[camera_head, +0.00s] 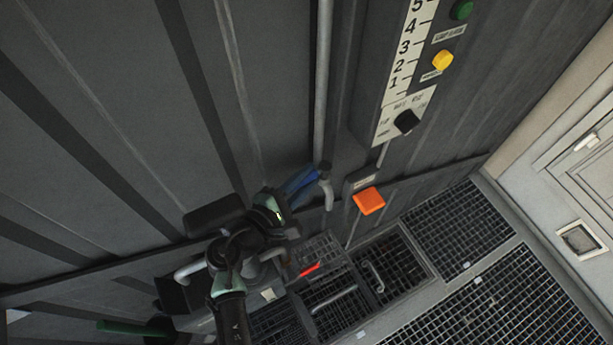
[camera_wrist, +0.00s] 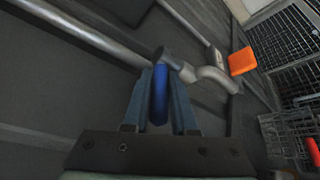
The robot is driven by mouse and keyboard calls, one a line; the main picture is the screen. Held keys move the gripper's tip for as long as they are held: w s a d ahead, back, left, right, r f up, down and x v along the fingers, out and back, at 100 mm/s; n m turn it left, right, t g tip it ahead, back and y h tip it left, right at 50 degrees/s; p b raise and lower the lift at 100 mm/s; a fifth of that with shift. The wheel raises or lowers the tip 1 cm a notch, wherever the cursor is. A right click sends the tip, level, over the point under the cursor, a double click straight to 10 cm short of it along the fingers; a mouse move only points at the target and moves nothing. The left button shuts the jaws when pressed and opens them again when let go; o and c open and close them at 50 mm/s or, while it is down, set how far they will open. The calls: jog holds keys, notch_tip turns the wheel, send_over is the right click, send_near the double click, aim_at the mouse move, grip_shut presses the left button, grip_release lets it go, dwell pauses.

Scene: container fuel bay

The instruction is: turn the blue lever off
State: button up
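The blue lever (camera_head: 301,182) sits on a grey pipe fitting low on the dark wall in the head view. In the wrist view the blue lever (camera_wrist: 159,94) lies between the two fingers of my gripper (camera_wrist: 160,90), one finger on each side. The fingers are close together and appear to press on the lever. In the head view my gripper (camera_head: 280,205) reaches the lever from the lower left, and its fingertips are partly hidden. The lever joins a metal valve body (camera_wrist: 178,66) with a bent pipe beyond it.
An orange block (camera_head: 368,201) is on the wall just right of the valve. A vertical pipe (camera_head: 322,90) runs above it. A wire basket with a red part (camera_head: 310,269) stands below. A panel with a black knob (camera_head: 406,122) is at upper right. Floor grating (camera_head: 458,230) lies to the right.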

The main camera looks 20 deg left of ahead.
jog(key=o, duration=0.3)
jog(key=shift+o, duration=0.2)
jog(key=shift+d+r+y, duration=0.1)
jog(key=shift+d+y, duration=0.05)
jog(key=shift+y, duration=0.15)
